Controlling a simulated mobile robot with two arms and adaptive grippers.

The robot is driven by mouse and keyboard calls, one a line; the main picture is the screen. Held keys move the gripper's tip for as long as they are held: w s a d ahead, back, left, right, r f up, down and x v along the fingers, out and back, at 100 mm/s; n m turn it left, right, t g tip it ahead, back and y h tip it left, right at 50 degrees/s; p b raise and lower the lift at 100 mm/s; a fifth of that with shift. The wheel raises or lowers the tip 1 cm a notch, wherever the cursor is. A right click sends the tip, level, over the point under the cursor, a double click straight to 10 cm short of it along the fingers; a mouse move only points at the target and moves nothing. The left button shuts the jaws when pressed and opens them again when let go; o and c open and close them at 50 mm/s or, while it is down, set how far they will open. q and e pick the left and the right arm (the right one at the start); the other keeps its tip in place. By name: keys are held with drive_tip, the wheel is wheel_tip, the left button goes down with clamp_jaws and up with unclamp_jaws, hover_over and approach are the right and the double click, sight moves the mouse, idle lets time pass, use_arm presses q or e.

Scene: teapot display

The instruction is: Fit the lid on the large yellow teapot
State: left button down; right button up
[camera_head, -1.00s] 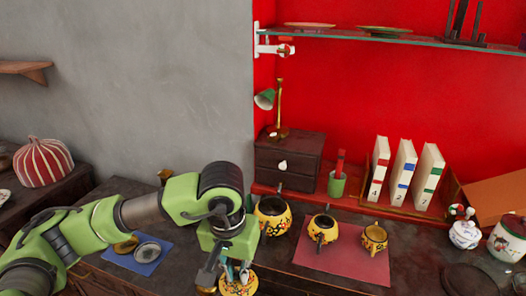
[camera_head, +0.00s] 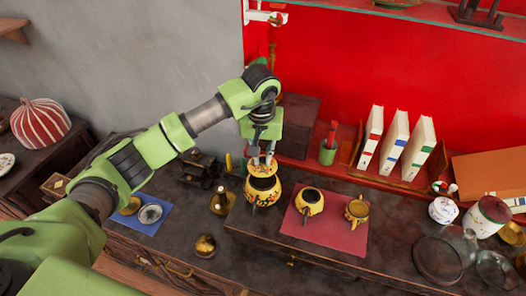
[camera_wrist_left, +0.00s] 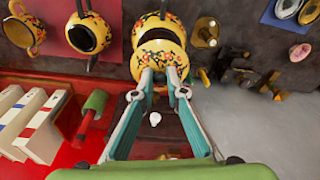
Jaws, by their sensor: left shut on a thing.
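The large yellow teapot (camera_head: 264,197), with a floral pattern, stands on the dark counter left of the red mat. It also shows at top centre in the left wrist view (camera_wrist_left: 160,22). My left gripper (camera_head: 262,160) points down over it, shut on the yellow floral lid (camera_head: 261,170). In the left wrist view the lid (camera_wrist_left: 163,50) is between the fingertips and overlaps the teapot. The teapot's dark opening shows below the lid in the head view. The lid appears just above the opening; I cannot tell whether they touch. My right gripper is not in view.
Two smaller yellow pots (camera_head: 309,201) (camera_head: 357,211) stand on the red mat (camera_head: 330,237) to the right. A dark drawer box (camera_head: 298,125) is close behind my gripper. A green cup (camera_head: 328,152) and books (camera_head: 396,140) stand behind. Glass jars (camera_head: 445,255) are at right.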

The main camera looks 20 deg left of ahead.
sight(263, 164)
use_arm(q)
drive_tip(key=shift+f, duration=0.5)
drive_tip(key=shift+w+f, duration=0.1)
drive_tip(key=shift+f, duration=0.25)
drive_tip(key=shift+f+b, duration=0.8)
drive_tip(key=shift+f, duration=0.55)
drive_tip(key=shift+f+b, duration=0.65)
drive_tip(key=shift+b, duration=0.1)
drive_tip(key=shift+f+b, duration=0.3)
drive_tip(key=shift+b, duration=0.15)
drive_tip(key=c, duration=2)
unclamp_jaws()
drive_tip(key=shift+o, duration=0.2)
drive_tip(key=r, duration=0.4)
drive_tip(key=s+r, duration=0.1)
drive_tip(key=r, duration=0.7)
drive_tip(key=shift+s+d, duration=0.15)
drive_tip(key=shift+s, duration=0.05)
